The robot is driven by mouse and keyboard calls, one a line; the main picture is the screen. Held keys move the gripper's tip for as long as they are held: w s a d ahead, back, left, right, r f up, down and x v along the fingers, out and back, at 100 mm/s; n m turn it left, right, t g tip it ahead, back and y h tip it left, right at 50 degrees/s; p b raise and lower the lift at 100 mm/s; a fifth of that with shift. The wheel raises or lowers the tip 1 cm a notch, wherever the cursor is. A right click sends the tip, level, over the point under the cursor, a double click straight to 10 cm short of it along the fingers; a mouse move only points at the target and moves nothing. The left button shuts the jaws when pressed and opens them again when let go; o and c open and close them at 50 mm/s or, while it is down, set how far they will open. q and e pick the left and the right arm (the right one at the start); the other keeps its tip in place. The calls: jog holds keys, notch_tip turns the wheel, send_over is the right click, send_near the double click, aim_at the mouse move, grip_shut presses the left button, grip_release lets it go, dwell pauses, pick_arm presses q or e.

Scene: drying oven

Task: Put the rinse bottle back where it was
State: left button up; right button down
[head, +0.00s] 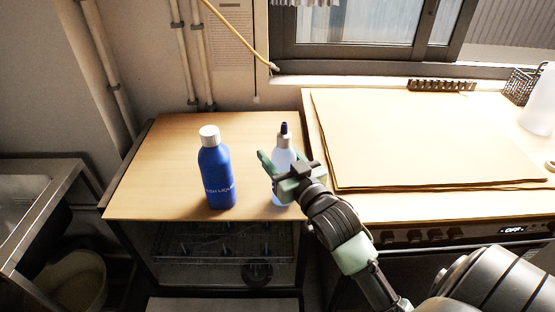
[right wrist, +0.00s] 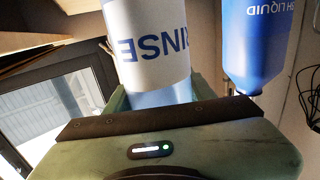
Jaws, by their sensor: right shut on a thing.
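The rinse bottle (head: 284,158) is pale blue and clear with a dark blue nozzle. It stands upright at the right part of the wooden top of the low cabinet (head: 165,140). My right gripper (head: 285,178) is shut around its body and hides part of it. In the right wrist view the bottle (right wrist: 150,45) shows its white label reading "RINSE" between the fingers. I cannot tell for sure whether its base touches the wood. My left gripper is not in view.
Large flat boards (head: 410,140) lie on the counter at right. A sink (head: 40,190) is at far left. The cabinet top's back left is clear.

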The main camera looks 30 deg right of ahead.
jog(key=shift+f, duration=0.6)
jog(key=c, duration=0.5)
grip_release()
jog(key=shift+f, duration=0.15)
jog(key=s, duration=0.4)
jog(key=s+b, duration=0.1)
jog(key=s, duration=0.3)
jog(key=s+a, duration=0.1)
jog(key=s, duration=0.3)
jog(key=shift+b, duration=0.3)
